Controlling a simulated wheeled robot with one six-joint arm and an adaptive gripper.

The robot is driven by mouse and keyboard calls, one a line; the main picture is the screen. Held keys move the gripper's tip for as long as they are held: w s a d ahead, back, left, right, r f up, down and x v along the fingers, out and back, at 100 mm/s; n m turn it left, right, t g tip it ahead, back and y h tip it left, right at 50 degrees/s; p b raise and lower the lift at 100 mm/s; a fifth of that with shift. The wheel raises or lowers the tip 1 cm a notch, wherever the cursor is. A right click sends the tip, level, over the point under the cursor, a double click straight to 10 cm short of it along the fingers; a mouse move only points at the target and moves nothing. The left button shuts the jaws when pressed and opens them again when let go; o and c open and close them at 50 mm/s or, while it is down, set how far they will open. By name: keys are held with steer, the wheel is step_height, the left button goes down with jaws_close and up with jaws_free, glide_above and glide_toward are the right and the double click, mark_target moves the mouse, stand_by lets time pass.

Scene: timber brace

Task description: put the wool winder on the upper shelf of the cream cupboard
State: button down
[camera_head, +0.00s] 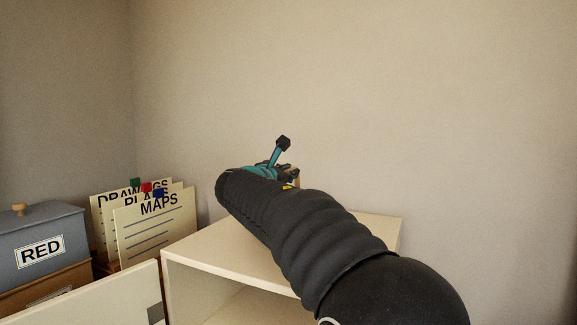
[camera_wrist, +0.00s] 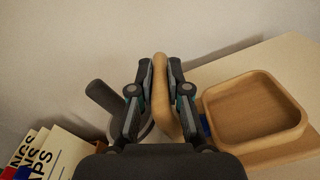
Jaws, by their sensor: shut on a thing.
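My gripper (camera_wrist: 160,80) is shut on an upright, rounded wooden piece in the wrist view, which I take to be the wool winder (camera_wrist: 161,100). A dark grey cylinder (camera_wrist: 104,95) and a grey rounded part show beside the left finger; I cannot tell if they belong to it. In the head view my gripper (camera_head: 284,174) is above the far part of the cream cupboard (camera_head: 225,252), with a little of the wood (camera_head: 296,174) showing. The cupboard's front is open below its top, and a light surface (camera_head: 245,306) shows inside. My arm hides much of the cupboard.
A shallow wooden tray (camera_wrist: 293,133) is right of my gripper in the wrist view. A cream door or panel (camera_head: 95,300) stands at the cupboard's left front. Farther left are folders (camera_head: 152,228) and a grey box marked RED (camera_head: 45,235). A wall is close behind.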

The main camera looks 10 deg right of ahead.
steer(key=c, duration=1.5)
jaws_free()
steer(key=shift+f, duration=0.3)
steer(key=o, duration=0.4)
steer(key=shift+c, duration=0.2)
steer(key=shift+a+r, duration=0.1)
